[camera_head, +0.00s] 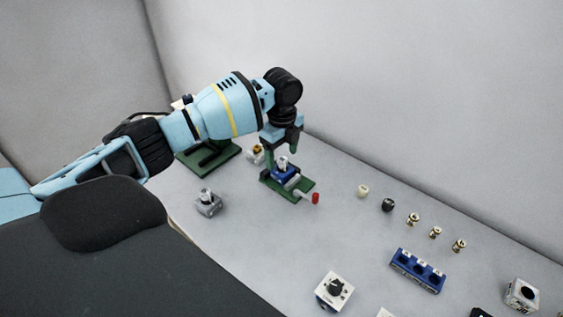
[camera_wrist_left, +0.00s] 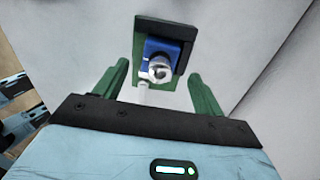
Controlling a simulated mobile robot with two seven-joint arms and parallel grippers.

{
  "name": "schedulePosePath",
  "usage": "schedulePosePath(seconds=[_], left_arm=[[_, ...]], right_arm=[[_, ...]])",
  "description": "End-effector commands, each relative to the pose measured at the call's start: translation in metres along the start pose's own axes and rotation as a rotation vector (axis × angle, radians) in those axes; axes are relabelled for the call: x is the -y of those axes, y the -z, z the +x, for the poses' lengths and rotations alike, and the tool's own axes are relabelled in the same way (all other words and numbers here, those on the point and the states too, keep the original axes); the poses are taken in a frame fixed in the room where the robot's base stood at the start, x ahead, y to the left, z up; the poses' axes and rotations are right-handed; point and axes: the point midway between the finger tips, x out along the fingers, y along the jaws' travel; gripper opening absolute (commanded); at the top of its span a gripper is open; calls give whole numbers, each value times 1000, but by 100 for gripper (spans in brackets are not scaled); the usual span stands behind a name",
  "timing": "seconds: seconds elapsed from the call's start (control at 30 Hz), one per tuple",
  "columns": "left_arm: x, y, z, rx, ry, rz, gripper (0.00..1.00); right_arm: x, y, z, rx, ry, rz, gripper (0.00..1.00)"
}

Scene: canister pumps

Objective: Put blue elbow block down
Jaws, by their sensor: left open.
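The blue elbow block (camera_head: 284,173) with a pale round fitting on top sits on a dark green base plate (camera_head: 268,184). In the left wrist view the blue block (camera_wrist_left: 157,46) also rests on the green plate (camera_wrist_left: 188,30), between and beyond my fingertips. My left gripper (camera_head: 283,145) is right above the block, pointing down. In the wrist view its two green fingers (camera_wrist_left: 161,92) are spread wide, with nothing held between them. Part of the block is hidden by the fitting. My right gripper is in neither view.
A grey fitting (camera_head: 208,203) stands left of the plate. A red-tipped white piece (camera_head: 313,198) sticks out at its front right. Several small knobs and brass fittings (camera_head: 413,219), a blue holder (camera_head: 417,270) and a white knob box (camera_head: 334,290) lie rightward. The wall runs behind.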

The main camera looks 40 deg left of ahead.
Motion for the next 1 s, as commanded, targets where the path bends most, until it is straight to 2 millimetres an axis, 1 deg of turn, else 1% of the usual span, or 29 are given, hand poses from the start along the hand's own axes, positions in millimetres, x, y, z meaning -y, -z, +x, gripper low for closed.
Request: schedulePosePath(seconds=[0.03,0.2,0.4,0.5,0.6,1.0], left_arm=[[1,0,-14,0,6,0,70],[1,0,-48,0,5,0,70],[1,0,-75,0,3,1,70],[0,0,-82,-1,1,1,70],[0,0,-85,0,-1,1,70],[0,0,-85,0,-1,1,70]], right_arm=[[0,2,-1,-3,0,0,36],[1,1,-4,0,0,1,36],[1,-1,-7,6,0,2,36],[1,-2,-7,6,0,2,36],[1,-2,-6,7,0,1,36],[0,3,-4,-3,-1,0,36]])
